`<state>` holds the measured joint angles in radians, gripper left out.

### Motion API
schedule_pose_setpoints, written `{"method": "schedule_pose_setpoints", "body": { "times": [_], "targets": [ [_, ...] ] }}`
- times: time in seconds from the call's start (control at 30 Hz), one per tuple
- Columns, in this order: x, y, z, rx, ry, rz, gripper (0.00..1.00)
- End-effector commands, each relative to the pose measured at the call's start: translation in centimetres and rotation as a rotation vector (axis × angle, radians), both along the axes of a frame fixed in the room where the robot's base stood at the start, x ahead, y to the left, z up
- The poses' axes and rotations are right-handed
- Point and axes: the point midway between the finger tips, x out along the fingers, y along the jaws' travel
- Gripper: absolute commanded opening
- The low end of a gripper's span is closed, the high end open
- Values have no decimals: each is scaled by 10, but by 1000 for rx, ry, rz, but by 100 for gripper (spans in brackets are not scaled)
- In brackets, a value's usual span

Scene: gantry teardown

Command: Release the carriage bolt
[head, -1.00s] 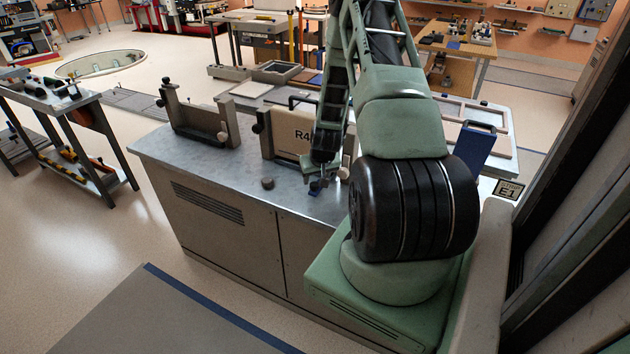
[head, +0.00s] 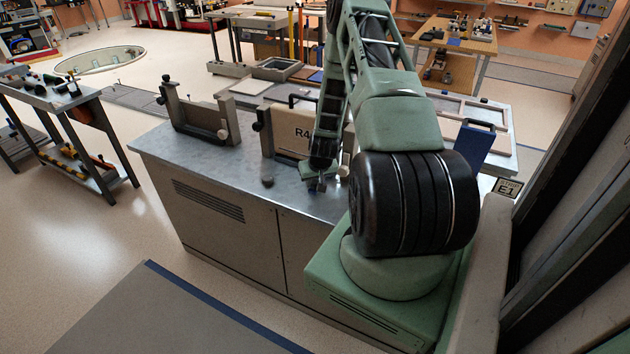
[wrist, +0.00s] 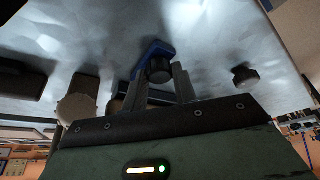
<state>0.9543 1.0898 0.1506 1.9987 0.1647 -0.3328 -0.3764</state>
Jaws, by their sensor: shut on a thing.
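My gripper (wrist: 160,88) is low over the metal bench top, with its two grey fingers closed on a dark round knob (wrist: 159,69), seemingly the carriage bolt's head. A blue bracket-like part (wrist: 152,48) sits directly around or behind that knob; I cannot tell which. In the head view my gripper (head: 318,184) is at the front of the beige panel marked R4 (head: 288,130), and the arm hides part of that panel. The held knob is too small to make out there.
A loose-looking dark knob (head: 267,181) stands on the bench (head: 225,172) left of my gripper; a dark knob also shows in the wrist view (wrist: 245,77). A grey bracket frame (head: 200,118) stands further left. A blue upright part (head: 476,143) is to the right.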

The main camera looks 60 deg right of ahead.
Motion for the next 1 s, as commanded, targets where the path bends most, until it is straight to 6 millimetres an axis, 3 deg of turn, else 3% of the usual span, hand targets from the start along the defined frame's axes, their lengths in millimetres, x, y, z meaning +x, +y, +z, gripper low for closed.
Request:
{"method": "schedule_pose_setpoints", "body": {
  "times": [0.23, 0.57, 0.6, 0.67, 1.0],
  "targets": [
    [-3, 38, -1, 1, 2, 4, 0],
    [-4, 45, 0, 4, 2, 2, 0],
    [-4, 45, 0, 4, 2, 2, 33],
    [-4, 45, 0, 4, 2, 2, 50],
    [-4, 43, 2, 1, -1, 0, 50]
  ]
}}
